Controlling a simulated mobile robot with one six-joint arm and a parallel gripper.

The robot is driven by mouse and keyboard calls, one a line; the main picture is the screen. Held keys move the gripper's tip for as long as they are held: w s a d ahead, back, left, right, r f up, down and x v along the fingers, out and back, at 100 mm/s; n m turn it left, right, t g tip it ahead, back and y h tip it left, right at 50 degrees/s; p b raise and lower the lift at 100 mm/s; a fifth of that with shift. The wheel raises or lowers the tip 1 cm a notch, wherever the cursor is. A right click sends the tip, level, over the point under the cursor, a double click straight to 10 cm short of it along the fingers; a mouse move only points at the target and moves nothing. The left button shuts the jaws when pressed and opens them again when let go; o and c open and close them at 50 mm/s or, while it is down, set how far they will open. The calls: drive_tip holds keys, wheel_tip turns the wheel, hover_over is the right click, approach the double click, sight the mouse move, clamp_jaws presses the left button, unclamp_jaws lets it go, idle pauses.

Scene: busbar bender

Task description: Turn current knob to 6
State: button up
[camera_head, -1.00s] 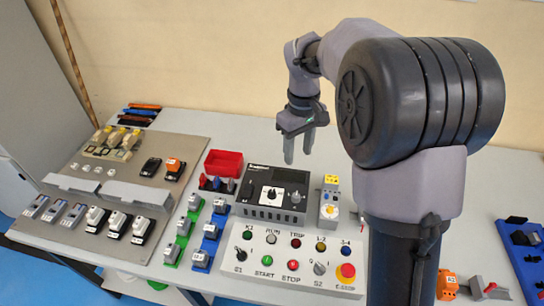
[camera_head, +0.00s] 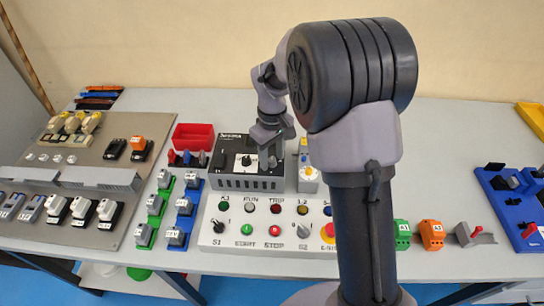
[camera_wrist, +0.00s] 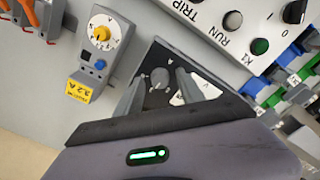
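A round grey knob (camera_wrist: 160,77) sits on the black top of a control unit (camera_head: 220,166). A small mark is printed near the knob, but its scale is too small to read. My gripper (camera_wrist: 161,84) is open, with one finger on each side of this knob; I cannot tell whether they touch it. In the head view my gripper (camera_head: 268,165) reaches down over the right part of the unit and hides that knob. A second knob on a white dial (camera_head: 247,160) is left of it; a finger partly covers the dial in the wrist view.
A grey device with a yellow knob (camera_wrist: 102,33) stands close beside the unit. In front is a panel of buttons and lamps (camera_head: 210,232). A red bin (camera_head: 193,137) stands behind left. Grey switches on green and blue bases lie to the left.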

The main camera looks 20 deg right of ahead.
clamp_jaws()
drive_tip(key=m+p, duration=0.1)
drive_tip(key=m, duration=0.4)
drive_tip(key=shift+m+p, duration=0.4)
drive_tip(key=m, duration=0.5)
drive_tip(key=shift+m, duration=0.7)
drive_tip(key=shift+o, duration=0.4)
unclamp_jaws()
